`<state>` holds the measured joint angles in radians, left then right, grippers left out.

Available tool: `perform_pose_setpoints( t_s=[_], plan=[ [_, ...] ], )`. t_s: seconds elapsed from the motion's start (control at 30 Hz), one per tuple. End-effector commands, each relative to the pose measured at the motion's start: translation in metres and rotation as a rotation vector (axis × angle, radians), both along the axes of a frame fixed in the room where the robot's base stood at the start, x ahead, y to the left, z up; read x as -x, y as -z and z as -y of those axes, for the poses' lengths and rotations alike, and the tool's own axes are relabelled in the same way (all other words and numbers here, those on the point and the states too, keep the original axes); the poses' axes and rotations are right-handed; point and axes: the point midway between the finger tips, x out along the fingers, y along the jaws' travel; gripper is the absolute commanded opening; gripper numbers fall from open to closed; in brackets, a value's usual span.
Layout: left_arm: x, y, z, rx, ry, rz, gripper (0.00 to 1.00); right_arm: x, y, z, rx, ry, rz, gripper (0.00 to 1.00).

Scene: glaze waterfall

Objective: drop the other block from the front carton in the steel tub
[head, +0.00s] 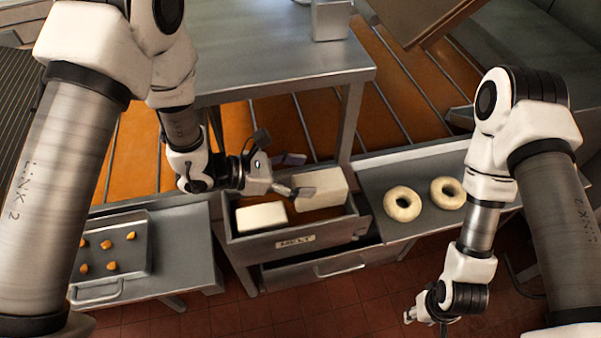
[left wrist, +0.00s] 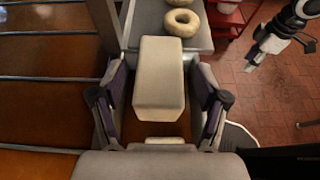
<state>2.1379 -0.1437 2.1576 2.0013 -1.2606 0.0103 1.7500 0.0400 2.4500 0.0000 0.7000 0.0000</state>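The steel tub (head: 250,250), labelled MELT, stands in the middle of the head view with brown-orange contents. One pale block (head: 260,217) lies low in its left part. My left gripper (head: 294,193) is over the tub, with its fingers on both sides of a second pale block (head: 325,184). This block shows between the fingers in the left wrist view (left wrist: 160,80) and sits higher than the first, above the tub's right part. My right gripper (head: 424,312) hangs low at the right, away from the tub; its finger opening is unclear. I cannot make out the front carton.
A tray (head: 137,240) with small orange pieces stands at the left. Two pale rings (head: 403,204) (head: 447,192) lie on the steel counter (head: 376,180) right of the tub. A steel table (head: 270,60) stands behind the tub. Red tiled floor (head: 340,310) is open in front.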

Motion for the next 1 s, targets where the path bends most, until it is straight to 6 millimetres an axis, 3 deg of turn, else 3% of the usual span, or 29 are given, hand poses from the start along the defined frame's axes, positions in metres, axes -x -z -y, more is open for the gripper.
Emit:
perform_pose_setpoints(
  t_s=[0.47,0.8,1.0],
  plan=[
    [0.002,-0.003,-0.009,-0.002,-0.003,-0.002,0.93,0.000,0.000,0.000,0.000,0.000,0.000,0.40],
    [0.022,-0.033,-0.075,0.005,-0.008,0.001,0.93,0.000,0.000,0.000,0.000,0.000,0.000,0.40],
    [0.032,-0.044,-0.101,0.002,-0.004,-0.001,0.93,0.000,0.000,0.000,0.000,0.000,0.000,0.40]
  ],
)
